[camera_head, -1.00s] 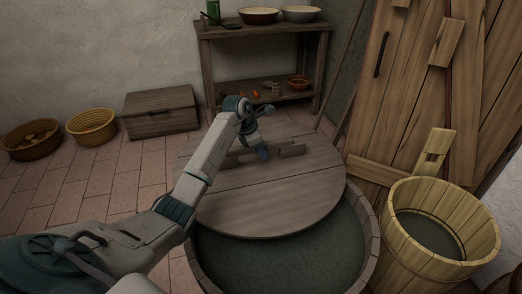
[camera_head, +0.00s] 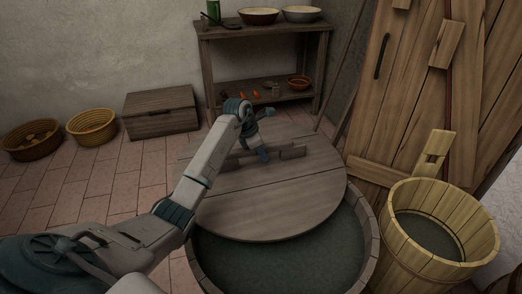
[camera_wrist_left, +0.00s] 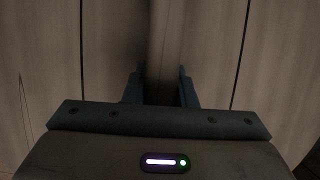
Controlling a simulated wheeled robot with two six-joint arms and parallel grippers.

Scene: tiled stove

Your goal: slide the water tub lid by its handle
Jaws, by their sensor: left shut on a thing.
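The round wooden lid (camera_head: 275,205) lies over the far part of the water tub (camera_head: 369,262). The near part of the tub is uncovered and shows dark water (camera_head: 285,265). A wooden bar handle (camera_head: 293,153) runs across the lid. My left gripper (camera_head: 262,155) is at the handle, its fingers down on either side of it. In the left wrist view, the left gripper (camera_wrist_left: 161,88) is shut on the handle (camera_wrist_left: 164,45), with the lid planks (camera_wrist_left: 205,50) around it. My right gripper is not in view.
A wooden bucket (camera_head: 400,235) of water stands to the right of the tub, by a plank door (camera_head: 400,110). A shelf (camera_head: 265,33) with bowls, a chest (camera_head: 160,112) and two baskets (camera_head: 92,127) stand along the back wall. The tiled floor at left is clear.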

